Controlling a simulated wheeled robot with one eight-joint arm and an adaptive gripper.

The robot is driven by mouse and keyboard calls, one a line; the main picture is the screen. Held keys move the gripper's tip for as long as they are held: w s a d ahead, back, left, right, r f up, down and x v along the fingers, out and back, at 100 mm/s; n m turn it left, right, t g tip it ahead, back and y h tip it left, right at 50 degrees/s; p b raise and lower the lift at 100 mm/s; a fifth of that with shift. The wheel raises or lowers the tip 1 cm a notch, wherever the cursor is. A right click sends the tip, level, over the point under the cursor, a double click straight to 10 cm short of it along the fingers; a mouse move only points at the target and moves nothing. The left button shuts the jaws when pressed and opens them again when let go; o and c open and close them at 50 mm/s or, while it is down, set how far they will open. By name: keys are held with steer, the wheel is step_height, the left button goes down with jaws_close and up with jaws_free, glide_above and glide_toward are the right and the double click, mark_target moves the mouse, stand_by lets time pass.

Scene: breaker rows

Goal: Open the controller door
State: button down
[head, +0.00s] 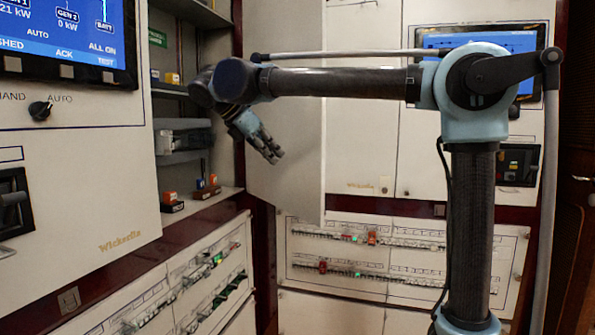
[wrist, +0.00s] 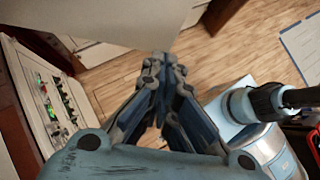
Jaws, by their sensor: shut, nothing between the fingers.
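A tall pale door panel (head: 286,150) stands swung out at an angle beside an open shelved compartment (head: 190,97) in the head view. I take it to be the controller door; no label on it is readable. My gripper (head: 274,157) hangs at the end of my arm in front of this panel, pointing down and right. Contact with the panel cannot be told. In the wrist view the fingers of my gripper (wrist: 164,62) are together and empty, with a pale panel (wrist: 120,22) beyond them at the top.
Shelves hold small coloured blocks (head: 172,201) and a grey device (head: 182,138). Breaker rows line the lower left panel (head: 215,265) and the lower back panel (head: 400,250). A closed cabinet with a screen (head: 480,40) stands at right. Wooden floor (wrist: 225,65) is clear below the gripper.

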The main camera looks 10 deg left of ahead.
glide_toward(313, 184)
step_height(313, 184, down, 3)
steer(key=s, duration=0.1)
steer(key=shift+w+d, duration=0.6)
steer(key=shift+w, duration=0.2)
steer(key=shift+w+d, duration=0.65)
steer(key=shift+w, duration=0.15)
